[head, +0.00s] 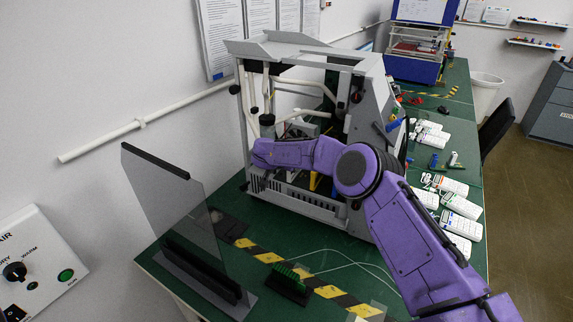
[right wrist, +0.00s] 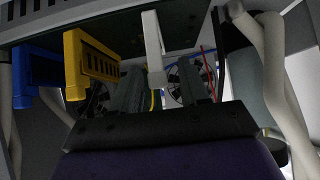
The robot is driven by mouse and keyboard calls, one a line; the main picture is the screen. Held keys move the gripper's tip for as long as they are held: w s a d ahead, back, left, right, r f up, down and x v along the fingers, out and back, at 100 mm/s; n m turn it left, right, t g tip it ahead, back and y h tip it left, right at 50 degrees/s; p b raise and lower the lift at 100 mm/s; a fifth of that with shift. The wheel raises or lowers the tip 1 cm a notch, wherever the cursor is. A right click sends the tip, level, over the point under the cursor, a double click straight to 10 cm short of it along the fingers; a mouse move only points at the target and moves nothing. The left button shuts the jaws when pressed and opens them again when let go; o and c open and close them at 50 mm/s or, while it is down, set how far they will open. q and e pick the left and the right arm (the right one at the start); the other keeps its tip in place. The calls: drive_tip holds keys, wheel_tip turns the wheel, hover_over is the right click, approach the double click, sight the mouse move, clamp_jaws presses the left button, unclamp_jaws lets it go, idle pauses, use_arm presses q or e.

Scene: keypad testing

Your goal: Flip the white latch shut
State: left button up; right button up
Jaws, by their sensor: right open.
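The white latch (right wrist: 152,45) shows in the right wrist view as a narrow white lever, extending from the dark panel at the top toward the middle. My right gripper (right wrist: 163,90) is open, with one dark finger on each side of the latch's lower end in the picture. I cannot tell whether a finger touches it. In the head view my purple right arm reaches into the open front of the grey machine (head: 372,150). The fingertips and the latch cannot be made out there. My left gripper is not in view.
A yellow latch (right wrist: 88,62) and a blue latch (right wrist: 35,75) are left of the white one. Pale pipes (right wrist: 262,60) run close on the right. A clear upright panel (head: 170,195) stands on the green table (head: 170,262); several white keypads (head: 461,206) lie right of the machine.

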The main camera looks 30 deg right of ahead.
drive_tip(key=b+v, duration=0.2)
drive_tip(key=v, duration=0.7)
drive_tip(key=shift+s, duration=0.1)
